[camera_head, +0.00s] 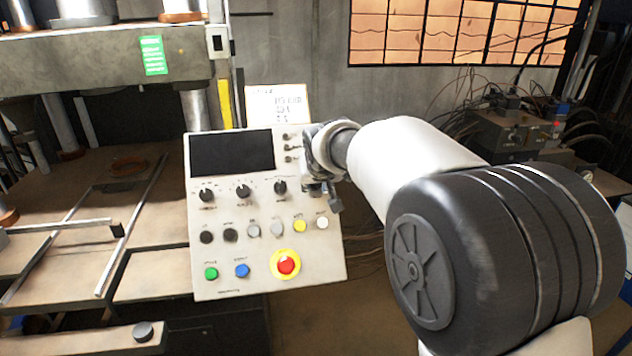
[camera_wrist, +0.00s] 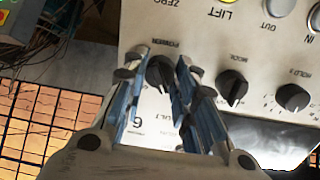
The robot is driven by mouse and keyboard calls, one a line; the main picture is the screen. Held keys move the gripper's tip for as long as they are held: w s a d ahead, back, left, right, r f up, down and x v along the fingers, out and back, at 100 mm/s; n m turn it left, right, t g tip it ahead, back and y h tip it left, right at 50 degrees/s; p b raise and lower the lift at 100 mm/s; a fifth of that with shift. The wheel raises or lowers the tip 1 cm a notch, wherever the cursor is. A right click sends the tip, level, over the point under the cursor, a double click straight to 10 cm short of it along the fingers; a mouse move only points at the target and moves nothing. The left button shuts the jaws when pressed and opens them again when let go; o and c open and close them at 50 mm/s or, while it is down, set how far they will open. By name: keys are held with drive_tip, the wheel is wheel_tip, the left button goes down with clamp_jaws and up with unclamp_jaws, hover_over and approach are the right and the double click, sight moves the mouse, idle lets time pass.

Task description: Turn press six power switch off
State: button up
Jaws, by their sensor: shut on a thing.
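The press control panel (camera_head: 262,215) is a light grey box facing me. The power switch (camera_wrist: 160,73) is a black rotary knob under an upside-down "POWER" label in the wrist view, with a "6" marked on the panel near it. My gripper (camera_wrist: 157,76) is shut on this knob, with one blue-grey finger on each side. In the head view my gripper (camera_head: 324,190) is at the panel's upper right edge and hides the knob. The knob's exact pointer angle cannot be told.
More black knobs (camera_head: 280,187) sit left of my gripper. Below are a yellow button (camera_head: 299,226), a white button (camera_head: 321,223) and a red emergency stop (camera_head: 287,264). A dark screen (camera_head: 231,153) is at upper left. The press bed (camera_head: 80,200) stands left.

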drive_tip(key=o, duration=1.1)
drive_tip(key=v, duration=1.2)
